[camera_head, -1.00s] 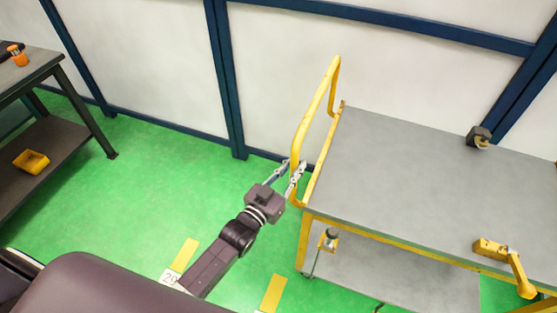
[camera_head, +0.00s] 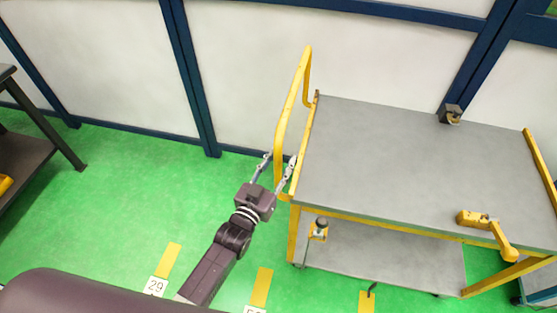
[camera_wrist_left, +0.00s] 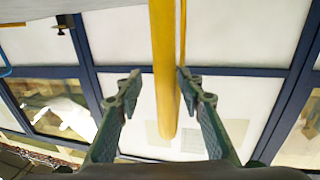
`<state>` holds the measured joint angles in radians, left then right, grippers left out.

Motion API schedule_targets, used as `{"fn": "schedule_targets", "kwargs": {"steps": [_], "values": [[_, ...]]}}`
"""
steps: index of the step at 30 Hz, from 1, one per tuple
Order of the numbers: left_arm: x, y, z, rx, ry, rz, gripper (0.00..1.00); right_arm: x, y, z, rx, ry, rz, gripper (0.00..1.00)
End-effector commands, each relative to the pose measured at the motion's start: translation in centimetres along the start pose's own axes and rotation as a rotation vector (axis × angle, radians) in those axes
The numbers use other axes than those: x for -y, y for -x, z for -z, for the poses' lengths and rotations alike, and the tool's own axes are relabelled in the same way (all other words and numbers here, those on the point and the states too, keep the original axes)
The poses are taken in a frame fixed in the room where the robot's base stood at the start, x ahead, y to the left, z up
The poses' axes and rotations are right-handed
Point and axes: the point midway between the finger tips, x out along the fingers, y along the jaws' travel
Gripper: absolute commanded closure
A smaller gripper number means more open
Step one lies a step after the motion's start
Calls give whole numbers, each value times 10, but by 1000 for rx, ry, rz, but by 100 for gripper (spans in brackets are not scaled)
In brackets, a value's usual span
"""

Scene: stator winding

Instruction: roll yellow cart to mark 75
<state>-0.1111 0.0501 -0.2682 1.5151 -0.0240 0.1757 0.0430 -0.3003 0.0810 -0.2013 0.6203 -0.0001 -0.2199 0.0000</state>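The yellow cart (camera_head: 400,160) has a grey top, a lower shelf and a yellow push handle (camera_head: 295,92) at its left end. My left gripper (camera_head: 279,160) is at the lower part of this handle, fingers on either side of it. In the left wrist view the handle bar (camera_wrist_left: 163,75) runs between the two spread fingers (camera_wrist_left: 160,88); the left finger is clear of it and the right finger is close to it. A floor label reading 29 (camera_head: 156,287) is left of my left arm. No label reading 75 shows. My right gripper is not in view.
Yellow floor strips (camera_head: 262,287) lie in front of the cart. A dark workbench (camera_head: 30,150) stands at the left. A wall with blue posts (camera_head: 190,80) is close behind the cart. A yellow tool (camera_head: 487,230) lies on the cart top.

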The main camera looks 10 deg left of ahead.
Motion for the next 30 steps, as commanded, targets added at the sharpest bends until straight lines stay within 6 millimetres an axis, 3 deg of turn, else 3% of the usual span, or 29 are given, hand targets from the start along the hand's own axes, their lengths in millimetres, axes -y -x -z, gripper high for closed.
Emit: {"fn": "schedule_targets", "kwargs": {"steps": [10, 24, 30], "values": [[1, 10, -1, 1, -1, 1, 65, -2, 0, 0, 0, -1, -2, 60], [0, 101, -1, 3, -1, 0, 65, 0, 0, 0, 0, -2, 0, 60], [-1, 118, 0, 1, -1, 0, 65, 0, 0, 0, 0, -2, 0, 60]]}}
